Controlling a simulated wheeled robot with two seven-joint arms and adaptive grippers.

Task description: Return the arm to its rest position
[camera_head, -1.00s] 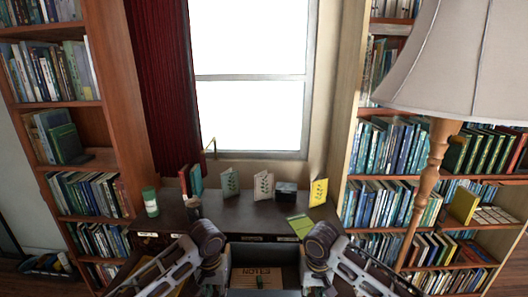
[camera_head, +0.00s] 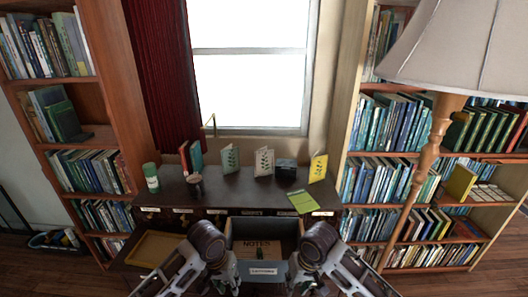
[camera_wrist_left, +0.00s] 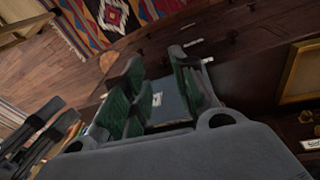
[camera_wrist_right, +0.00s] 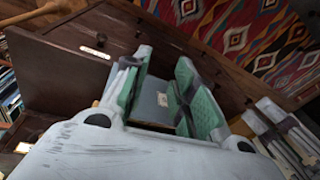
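The dark desk (camera_head: 225,200) carries a green canister (camera_head: 151,178), a dark cup (camera_head: 195,184), upright cards, a black box (camera_head: 286,169) and a green pad (camera_head: 303,202). A yellow-rimmed tray (camera_head: 153,249) is at left. Bookshelves flank the desk; a floor lamp (camera_head: 425,170) stands right.

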